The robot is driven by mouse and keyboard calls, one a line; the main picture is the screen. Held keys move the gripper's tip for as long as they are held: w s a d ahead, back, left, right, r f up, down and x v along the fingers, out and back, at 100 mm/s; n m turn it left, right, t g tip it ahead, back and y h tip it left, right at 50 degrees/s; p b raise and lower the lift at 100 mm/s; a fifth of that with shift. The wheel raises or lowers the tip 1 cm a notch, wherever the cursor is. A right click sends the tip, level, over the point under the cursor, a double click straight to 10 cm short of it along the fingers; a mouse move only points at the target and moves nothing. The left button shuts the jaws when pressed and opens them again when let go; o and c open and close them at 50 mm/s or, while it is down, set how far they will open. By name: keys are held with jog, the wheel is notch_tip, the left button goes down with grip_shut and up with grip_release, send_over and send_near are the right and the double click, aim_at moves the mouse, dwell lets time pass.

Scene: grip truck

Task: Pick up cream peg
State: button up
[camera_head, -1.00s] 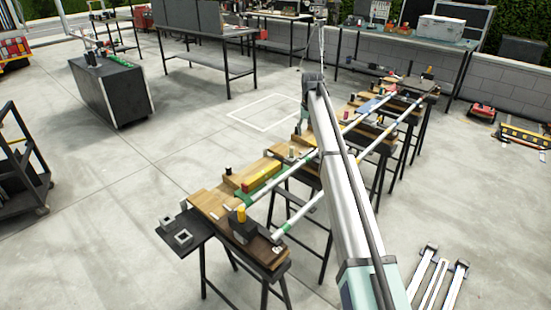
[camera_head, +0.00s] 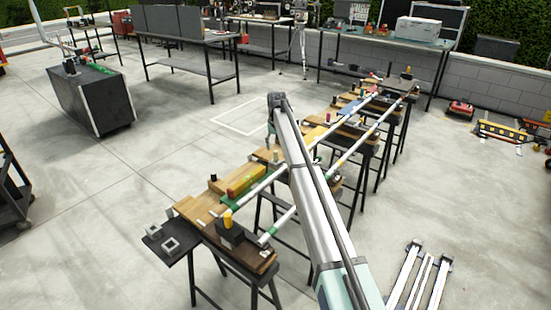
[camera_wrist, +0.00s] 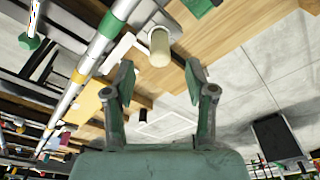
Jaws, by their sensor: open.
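In the wrist view the cream peg (camera_wrist: 159,47) is a short, pale cylinder standing at a wooden board (camera_wrist: 225,25), beside a white flat piece. It lies ahead of my gripper (camera_wrist: 160,82), roughly centred between the two fingertips and apart from both. The fingers are spread wide with nothing between them. In the head view my gripper (camera_head: 271,133) is at the far end of my arm, low over the middle of the long bench row.
A long white rail (camera_wrist: 85,62) with green and yellow bands runs close to the left of the peg. Open concrete floor (camera_head: 120,190) lies to the left.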

aim_at(276, 151)
jog(key=shift+w+f+p, duration=0.2)
jog(key=shift+f+p, duration=0.1)
jog(key=shift+f, duration=1.1)
jog(key=shift+w+f+p, duration=0.2)
jog(key=shift+f+p, duration=0.1)
jog(key=shift+f, duration=1.05)
jog(key=shift+c, duration=0.4)
grip_shut()
